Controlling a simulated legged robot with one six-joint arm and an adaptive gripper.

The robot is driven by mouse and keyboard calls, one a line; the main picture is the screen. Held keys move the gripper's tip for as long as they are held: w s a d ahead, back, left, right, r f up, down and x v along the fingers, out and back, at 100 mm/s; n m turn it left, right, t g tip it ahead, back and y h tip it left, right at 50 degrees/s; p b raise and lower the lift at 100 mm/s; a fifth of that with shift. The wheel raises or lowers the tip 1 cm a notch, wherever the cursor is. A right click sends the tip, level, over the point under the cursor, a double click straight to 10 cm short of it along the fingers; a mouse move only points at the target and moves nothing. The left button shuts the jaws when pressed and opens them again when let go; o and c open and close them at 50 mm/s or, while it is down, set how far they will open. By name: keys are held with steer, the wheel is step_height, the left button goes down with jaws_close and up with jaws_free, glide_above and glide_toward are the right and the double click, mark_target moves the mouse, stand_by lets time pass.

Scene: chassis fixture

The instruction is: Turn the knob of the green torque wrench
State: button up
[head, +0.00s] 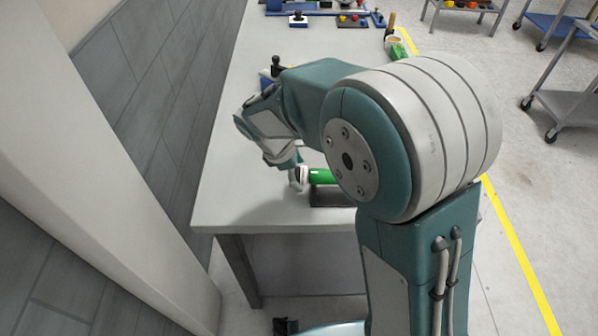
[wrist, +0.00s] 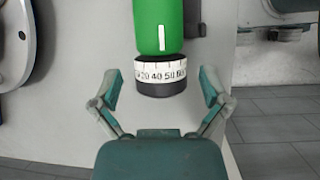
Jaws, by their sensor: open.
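The green torque wrench (wrist: 158,25) enters from the top of the wrist view, with a white index line on its body. Its knob (wrist: 160,75) is a white scale ring with black numbers and a dark end cap. My gripper (wrist: 160,88) is open, with one finger on each side of the knob and a visible gap on both sides. In the head view, the green wrench body (head: 322,177) shows by a dark holder near the bench's front edge. My gripper (head: 299,180) is at its left end there. My arm hides the rest of the wrench.
The grey bench (head: 245,205) is bare to the left of the wrench. A dark holder (head: 330,196) lies beneath it. Blue fixtures and small parts (head: 345,18) stand at the far end. A tiled wall (head: 165,90) runs along the left.

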steer(key=c, duration=1.2)
steer(key=shift+o, duration=0.2)
steer(key=shift+s+f+m+t, duration=0.15)
steer(key=shift+m+t, duration=0.15)
steer(key=shift+t, duration=0.9)
steer(key=o, duration=1.2)
steer(key=shift+c, duration=0.2)
